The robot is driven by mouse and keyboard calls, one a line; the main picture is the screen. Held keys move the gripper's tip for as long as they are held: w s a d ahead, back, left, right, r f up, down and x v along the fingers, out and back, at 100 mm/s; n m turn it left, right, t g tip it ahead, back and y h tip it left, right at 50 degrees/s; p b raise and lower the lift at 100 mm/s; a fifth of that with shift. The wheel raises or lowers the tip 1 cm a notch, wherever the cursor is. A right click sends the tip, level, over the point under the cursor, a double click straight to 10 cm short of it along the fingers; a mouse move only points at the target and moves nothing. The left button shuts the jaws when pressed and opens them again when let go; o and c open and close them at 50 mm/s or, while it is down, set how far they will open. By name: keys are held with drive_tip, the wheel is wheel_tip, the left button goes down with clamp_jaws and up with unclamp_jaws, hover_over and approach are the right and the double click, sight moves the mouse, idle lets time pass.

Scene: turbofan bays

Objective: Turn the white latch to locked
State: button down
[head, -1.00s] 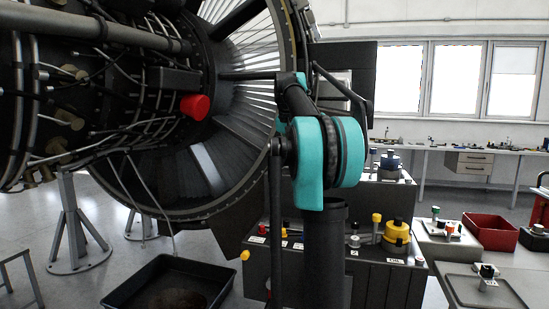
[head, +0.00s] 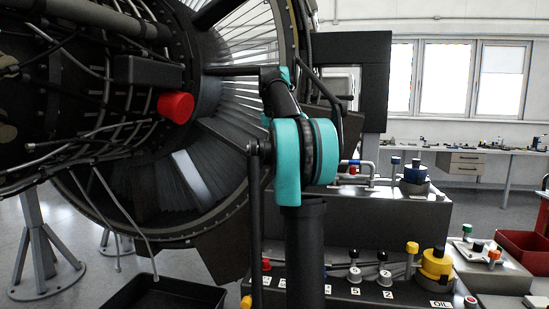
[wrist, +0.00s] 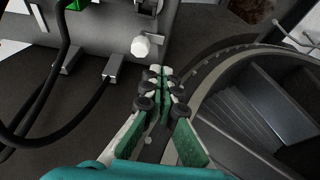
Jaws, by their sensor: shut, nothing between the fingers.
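A white knob-like piece (wrist: 141,46), likely the white latch, sits near the edge of a grey panel (wrist: 98,30) at the top of the wrist view. Which way it is turned is too small to tell. My gripper (wrist: 162,72) is shut and empty, its green-padded fingers meeting at the tips. The tips lie just below and right of the white piece in the picture, with a small gap between them. Depth is hard to judge. In the head view my arm hides the gripper, and I cannot make out the latch.
A turbofan with a red cap (head: 175,107) fills the left; its curved rim (wrist: 215,85) runs close right of my fingers. Black cables (wrist: 62,60) hang left of them. A dark stepped console with a yellow knob (head: 436,263) stands at right. A black tray (head: 165,293) lies on the floor.

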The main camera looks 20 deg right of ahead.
drive_tip(key=x, duration=0.9)
drive_tip(key=shift+s+a+n+y, duration=0.2)
drive_tip(key=shift+s+n+y, duration=0.1)
drive_tip(key=shift+n, duration=0.6)
drive_tip(key=shift+s+a+n+y, duration=0.1)
drive_tip(key=shift+n+y, duration=0.05)
drive_tip(key=shift+n, duration=0.4)
drive_tip(key=shift+s+a+n+y, duration=0.1)
drive_tip(key=shift+a+n+y, duration=0.05)
drive_tip(key=shift+n, duration=0.4)
drive_tip(key=n, duration=0.1)
drive_tip(key=n+y, duration=0.1)
drive_tip(key=shift+s+a+n+t, duration=0.2)
drive_tip(key=shift+s+n+t, duration=0.1)
drive_tip(key=shift+s, duration=0.05)
drive_tip(key=n, duration=0.2)
drive_tip(key=s+n+y, duration=0.1)
drive_tip(key=n, duration=0.2)
drive_tip(key=shift+s+a+y, duration=0.2)
drive_tip(key=shift+s+y, duration=0.05)
drive_tip(key=shift+y, duration=0.05)
drive_tip(key=shift+s+n, duration=0.1)
drive_tip(key=shift+n, duration=0.2)
drive_tip(key=shift+s, duration=0.45)
